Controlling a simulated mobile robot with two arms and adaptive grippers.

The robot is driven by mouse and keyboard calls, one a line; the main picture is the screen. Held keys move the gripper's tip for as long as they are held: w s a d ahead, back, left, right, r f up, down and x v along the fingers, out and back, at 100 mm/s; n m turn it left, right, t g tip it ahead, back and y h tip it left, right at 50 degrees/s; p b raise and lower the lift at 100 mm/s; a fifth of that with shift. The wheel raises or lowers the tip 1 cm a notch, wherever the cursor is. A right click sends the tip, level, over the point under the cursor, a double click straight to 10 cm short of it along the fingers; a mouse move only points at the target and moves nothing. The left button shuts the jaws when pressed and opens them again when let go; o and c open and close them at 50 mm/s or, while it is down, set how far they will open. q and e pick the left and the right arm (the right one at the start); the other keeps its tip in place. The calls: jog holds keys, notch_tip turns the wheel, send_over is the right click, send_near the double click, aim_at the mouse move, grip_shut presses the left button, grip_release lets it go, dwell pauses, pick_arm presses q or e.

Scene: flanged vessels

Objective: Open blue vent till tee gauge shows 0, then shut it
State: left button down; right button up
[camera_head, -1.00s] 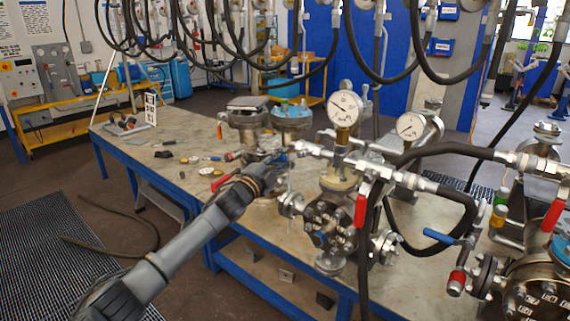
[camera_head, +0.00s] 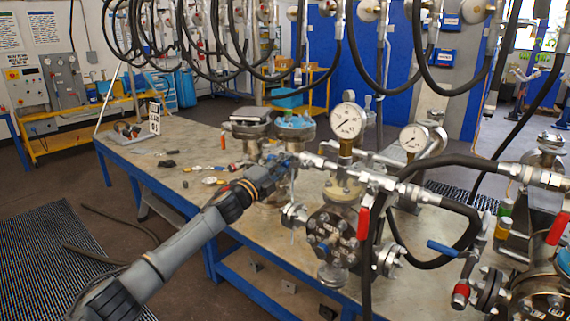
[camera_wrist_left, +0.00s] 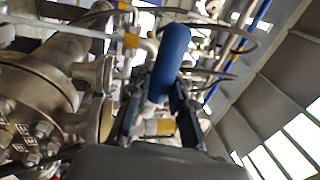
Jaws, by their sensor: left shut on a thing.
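The blue vent handle (camera_wrist_left: 171,62) stands between the fingers of my left gripper (camera_wrist_left: 160,115) in the left wrist view. In the head view my left gripper (camera_head: 284,163) is shut on it at the left end of the silver pipe tee; the fingers hide most of the handle. The tee gauge (camera_head: 346,121) is a round white dial upright above the vessel. Its needle points to the lower left; the figures are too small to read. The flanged vessel (camera_head: 331,232) stands below on the bench. My right gripper is not in view.
A second gauge (camera_head: 413,139) stands to the right. A red lever (camera_head: 363,222) hangs in front of the tee, and another blue lever (camera_head: 441,248) sits further right. Black hoses loop around the vessels. The bench (camera_head: 190,140) is mostly clear at left, with small loose parts.

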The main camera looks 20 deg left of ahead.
pick_arm(q)
jog(key=shift+f, duration=0.3)
jog(key=c, duration=1.3)
grip_release()
jog(key=shift+o, duration=0.6)
jog(key=shift+s+r, duration=0.15)
jog(key=shift+r, duration=0.1)
jog(key=v, duration=1.2)
jog(key=shift+f, duration=0.15)
